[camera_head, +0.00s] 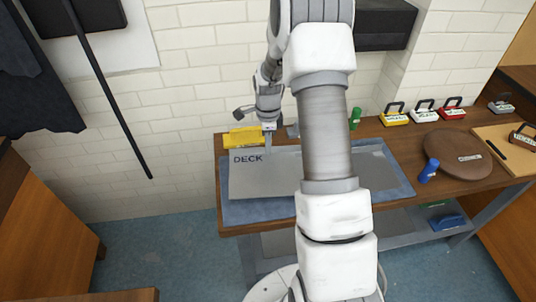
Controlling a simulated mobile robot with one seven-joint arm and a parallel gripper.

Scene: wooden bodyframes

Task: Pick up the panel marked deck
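The panel marked deck (262,182) is a flat grey sheet with dark "DECK" lettering near its far left corner. It lies on a blue mat (262,212) on the wooden bench. My arm crosses in front of it and hides its middle; grey surface also shows to the right of the arm. My gripper (269,140) points down at the panel's far edge, just right of the lettering. It is small here, and I cannot tell whether its fingers touch the panel or how far apart they are.
A yellow object (243,137) lies at the bench's back left, close to my gripper. A green cylinder (355,118) stands behind the mat. Several tagged padlock-like items line the back. A tiled wall rises behind.

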